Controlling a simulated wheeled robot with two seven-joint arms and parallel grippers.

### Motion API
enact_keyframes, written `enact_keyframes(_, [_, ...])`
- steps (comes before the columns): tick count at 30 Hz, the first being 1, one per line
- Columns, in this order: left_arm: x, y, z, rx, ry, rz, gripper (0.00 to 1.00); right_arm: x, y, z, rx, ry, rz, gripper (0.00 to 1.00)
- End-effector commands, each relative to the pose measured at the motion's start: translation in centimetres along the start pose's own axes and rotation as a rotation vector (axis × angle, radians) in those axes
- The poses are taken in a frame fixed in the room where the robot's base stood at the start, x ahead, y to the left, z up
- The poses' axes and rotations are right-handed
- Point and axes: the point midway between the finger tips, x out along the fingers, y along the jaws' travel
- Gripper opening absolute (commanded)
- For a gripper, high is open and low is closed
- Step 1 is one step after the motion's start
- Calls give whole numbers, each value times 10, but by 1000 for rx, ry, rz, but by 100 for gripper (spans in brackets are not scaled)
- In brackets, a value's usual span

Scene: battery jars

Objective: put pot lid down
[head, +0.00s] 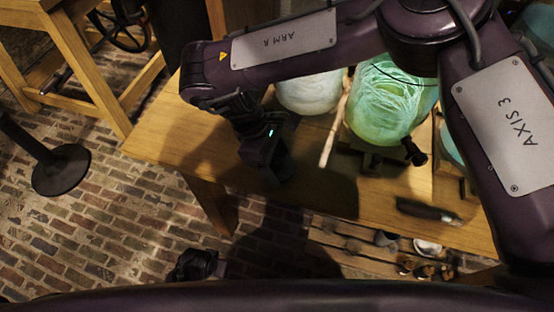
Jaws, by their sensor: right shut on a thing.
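My right gripper (268,158) is over the left part of the wooden table (160,135), pointing down. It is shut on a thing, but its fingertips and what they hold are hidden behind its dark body. I cannot make out a pot lid anywhere. A pale whitish jar (311,94) stands just right of the gripper, partly covered by my arm. A larger green glass jar (388,105) stands further right on a dark stand (372,155).
A pale wooden stick (332,133) rises between the jars. A dark flat object (428,211) lies near the table's front edge. Small items (425,268) sit on a lower slatted shelf. A round black post base (62,170) stands on the brick floor.

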Motion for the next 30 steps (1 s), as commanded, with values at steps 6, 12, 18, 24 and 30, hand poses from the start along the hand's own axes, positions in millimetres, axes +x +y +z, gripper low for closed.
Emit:
enact_keyframes(6, [-1, 0, 0, 1, -3, 0, 36, 1, 0, -1, 0, 1, 2, 46])
enact_keyframes(12, [-5, 1, -3, 2, 1, 1, 36, 4, 0, -2, 0, 1, 2, 72])
enact_keyframes(18, [-4, 1, -3, 3, 0, 1, 36, 4, 0, -2, 0, 1, 2, 91])
enact_keyframes(24, [-4, 1, -3, 3, 1, 1, 36, 4, 0, -2, 0, 1, 2, 91])
enact_keyframes(30, [4, -1, 4, -3, -2, -2, 36, -3, 1, 2, 0, 1, 1, 91])
